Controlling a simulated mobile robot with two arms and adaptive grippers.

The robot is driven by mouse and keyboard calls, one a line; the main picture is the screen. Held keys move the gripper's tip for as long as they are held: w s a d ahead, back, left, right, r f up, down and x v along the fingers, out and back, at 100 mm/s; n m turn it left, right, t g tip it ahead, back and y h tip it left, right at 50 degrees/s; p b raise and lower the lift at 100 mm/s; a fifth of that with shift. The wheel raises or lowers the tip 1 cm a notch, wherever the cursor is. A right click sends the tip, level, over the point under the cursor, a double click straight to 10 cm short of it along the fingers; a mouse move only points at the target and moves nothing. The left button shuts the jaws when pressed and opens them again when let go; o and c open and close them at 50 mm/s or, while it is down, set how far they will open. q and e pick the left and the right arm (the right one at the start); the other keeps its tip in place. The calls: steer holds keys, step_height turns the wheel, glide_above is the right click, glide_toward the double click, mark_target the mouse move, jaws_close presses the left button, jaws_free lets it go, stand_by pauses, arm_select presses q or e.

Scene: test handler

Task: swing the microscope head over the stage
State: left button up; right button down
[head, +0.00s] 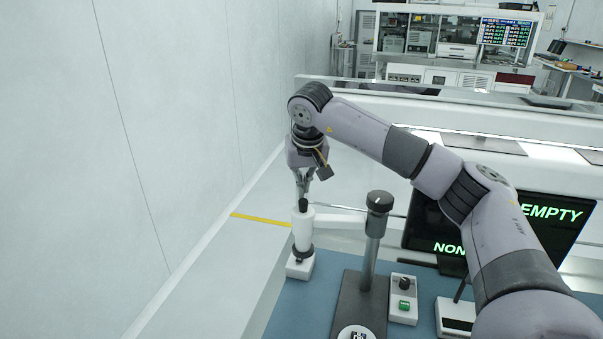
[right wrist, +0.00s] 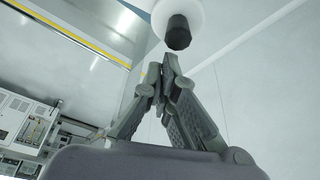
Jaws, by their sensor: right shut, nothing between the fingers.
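The microscope head (head: 303,232) is a white upright cylinder with a black top piece (head: 303,204). It hangs on a white arm (head: 342,222) that reaches left from a grey post (head: 371,260). The head is off to the left of the round white stage (head: 356,333), which is cut off by the bottom edge. My right gripper (head: 303,194) points down just above the black top piece, shut and empty. In the right wrist view the closed fingertips (right wrist: 170,62) are close to the black top piece (right wrist: 178,34); I cannot tell if they touch. My left gripper is not in view.
A white block (head: 300,268) sits below the head. A control box with a green button (head: 404,305) stands right of the post, with a monitor (head: 548,222) behind. A wall (head: 150,130) runs along the left. My right arm covers part of the bench's right side.

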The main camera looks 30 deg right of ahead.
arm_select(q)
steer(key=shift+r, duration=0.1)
arm_select(e)
steer(key=shift+s+a, duration=0.1)
steer(key=shift+s, duration=0.05)
steer(key=shift+f, duration=0.1)
